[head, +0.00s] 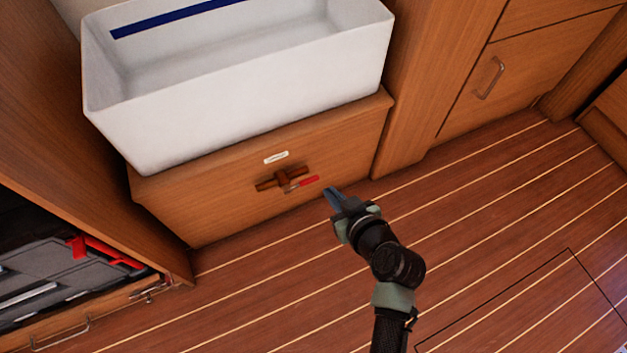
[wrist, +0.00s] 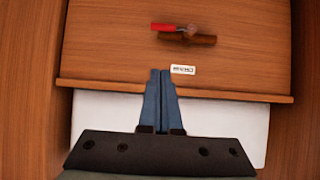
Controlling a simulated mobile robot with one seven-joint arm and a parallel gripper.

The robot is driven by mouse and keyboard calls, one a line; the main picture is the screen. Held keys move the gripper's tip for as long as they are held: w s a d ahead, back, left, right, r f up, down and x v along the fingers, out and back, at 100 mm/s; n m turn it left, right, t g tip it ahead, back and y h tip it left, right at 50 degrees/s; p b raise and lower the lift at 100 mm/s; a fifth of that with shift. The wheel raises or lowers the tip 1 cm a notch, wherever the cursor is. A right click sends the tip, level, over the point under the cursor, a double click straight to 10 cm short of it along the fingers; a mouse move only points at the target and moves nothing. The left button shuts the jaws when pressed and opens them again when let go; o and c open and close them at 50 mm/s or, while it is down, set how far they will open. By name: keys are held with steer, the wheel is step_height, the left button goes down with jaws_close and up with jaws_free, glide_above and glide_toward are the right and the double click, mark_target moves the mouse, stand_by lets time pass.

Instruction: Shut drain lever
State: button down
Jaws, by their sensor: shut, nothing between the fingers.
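The drain lever has a red handle (head: 303,184) and sits on a brown pipe fitting (head: 279,179) on the wooden front below the white basin. In the head view the handle points right, roughly along the pipe. The lever also shows in the wrist view, with its red handle (wrist: 168,27) at the left end of the pipe (wrist: 200,39). My gripper (head: 330,193) is shut and empty, just right of the handle tip in the head view. In the wrist view its blue fingers (wrist: 160,72) are together, pointing toward the panel, apart from the lever.
A white basin (head: 250,95) stands on the wooden ledge above the lever. A small white label (head: 276,157) is on the panel. An open drawer with a grey case (head: 45,270) is at lower left. A cabinet with a metal handle (head: 489,78) is at right. Floor at right is clear.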

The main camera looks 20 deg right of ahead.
steer(key=shift+w, duration=0.1)
steer(key=b, duration=0.7)
glide_above(302, 183)
steer(key=s+d, duration=0.2)
steer(key=s, duration=0.1)
step_height(302, 183, down, 6)
steer(key=shift+w+d+f+b, duration=0.1)
steer(key=shift+w+f+b, duration=0.1)
steer(key=shift+f+b, duration=0.55)
steer(key=shift+w+d+f+b, duration=0.1)
steer(key=shift+w+f+b, duration=0.15)
steer(key=shift+f, duration=0.75)
steer(key=shift+s, duration=0.15)
